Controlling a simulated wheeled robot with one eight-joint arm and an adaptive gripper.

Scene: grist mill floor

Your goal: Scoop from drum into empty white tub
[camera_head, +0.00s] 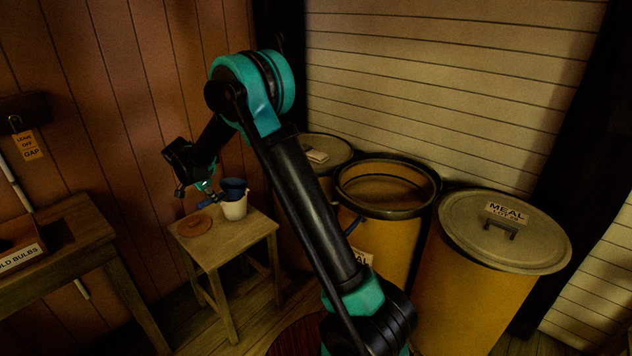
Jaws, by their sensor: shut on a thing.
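The open drum (342,191) is yellow with a dark rim, with brownish meal low inside. The white tub (235,210) stands upright on a small wooden table (256,232). A dark blue cup-like thing (234,186) shows just above and behind the tub's rim; I cannot tell whether it is the scoop's bowl or another tub. My gripper (207,192) is left of the tub, above the table, shut on what seems to be the scoop's handle, too small and dark to make out. The tub's inside is hidden.
A lidded meal drum (470,232) stands right of the open drum; another lidded drum (331,147) stands behind left. A bench (62,228) with a labelled box (22,258) is at far left.

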